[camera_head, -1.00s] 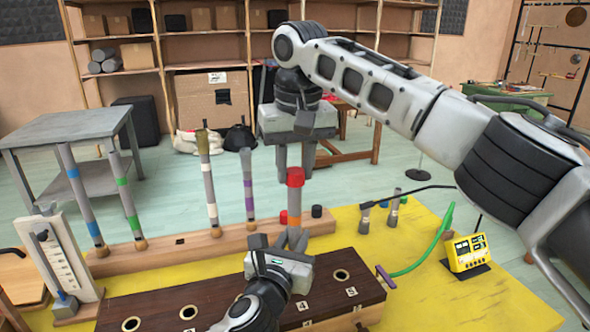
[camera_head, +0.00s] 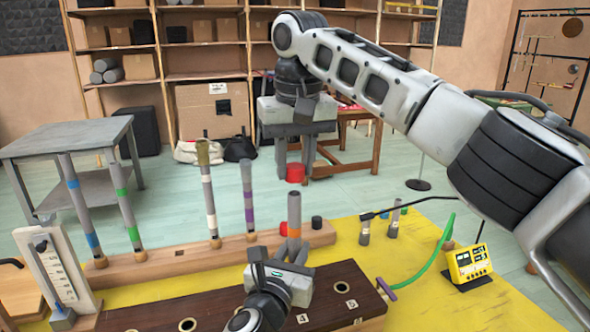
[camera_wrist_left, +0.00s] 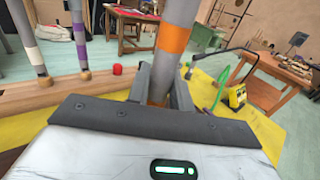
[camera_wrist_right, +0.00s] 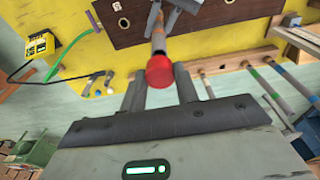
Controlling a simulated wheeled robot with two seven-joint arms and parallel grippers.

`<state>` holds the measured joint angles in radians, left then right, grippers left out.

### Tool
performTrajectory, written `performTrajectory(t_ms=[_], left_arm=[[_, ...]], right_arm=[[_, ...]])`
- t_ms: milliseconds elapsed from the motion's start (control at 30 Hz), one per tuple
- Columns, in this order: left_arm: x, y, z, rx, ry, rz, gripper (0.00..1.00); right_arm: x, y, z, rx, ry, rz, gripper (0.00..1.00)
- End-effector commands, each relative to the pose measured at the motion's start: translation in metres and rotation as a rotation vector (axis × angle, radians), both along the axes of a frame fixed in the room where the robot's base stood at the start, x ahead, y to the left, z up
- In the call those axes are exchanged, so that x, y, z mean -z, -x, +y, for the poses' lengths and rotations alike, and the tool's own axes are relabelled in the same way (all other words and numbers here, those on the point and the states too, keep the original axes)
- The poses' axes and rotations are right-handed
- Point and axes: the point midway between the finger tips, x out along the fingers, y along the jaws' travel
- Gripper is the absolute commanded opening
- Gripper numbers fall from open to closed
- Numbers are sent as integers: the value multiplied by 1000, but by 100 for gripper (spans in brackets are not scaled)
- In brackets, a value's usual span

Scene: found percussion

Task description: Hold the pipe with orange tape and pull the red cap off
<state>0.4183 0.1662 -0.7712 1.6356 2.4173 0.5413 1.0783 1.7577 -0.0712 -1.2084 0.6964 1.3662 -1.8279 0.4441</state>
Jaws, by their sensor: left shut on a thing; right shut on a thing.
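The grey pipe with orange tape (camera_head: 294,213) stands upright with its top end bare. My left gripper (camera_head: 292,248) is shut on it below the tape; the left wrist view shows the orange tape (camera_wrist_left: 173,38) just above the fingers. The red cap (camera_head: 295,173) is off the pipe, with a clear gap between them. My right gripper (camera_head: 294,158) is shut on the cap from above, and the cap also shows between its fingers in the right wrist view (camera_wrist_right: 160,71). The pipe's lower end is hidden by my left gripper.
Other taped pipes, such as the purple-banded one (camera_head: 248,195), stand in a wooden rail (camera_head: 160,257) behind. Another red cap (camera_head: 284,229) and a black cap (camera_head: 316,222) sit there. A dark wooden block with holes (camera_head: 335,285) is in front. A yellow meter (camera_head: 468,262) stands right.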

Motion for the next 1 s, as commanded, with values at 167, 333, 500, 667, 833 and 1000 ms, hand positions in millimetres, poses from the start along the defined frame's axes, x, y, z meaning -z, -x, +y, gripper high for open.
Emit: performTrajectory(t_ms=[167, 333, 500, 667, 833, 1000], left_arm=[[2, 0, 0, 0, -1, 4, 0], [2, 0, 0, 0, -1, 4, 0], [2, 0, 0, 0, -1, 3, 47], [1, 0, 0, 0, -1, 2, 47], [1, 7, 2, 0, 0, 2, 47], [2, 35, 11, 1, 1, 4, 47]], right_arm=[[-9, 0, 0, -1, 0, 0, 9], [-9, 0, 0, -1, 0, 0, 9], [-9, 0, 0, -1, 0, 0, 9], [-9, 0, 0, -1, 0, 0, 9], [-9, 0, 0, -1, 0, 0, 9], [-9, 0, 0, -1, 0, 0, 9]])
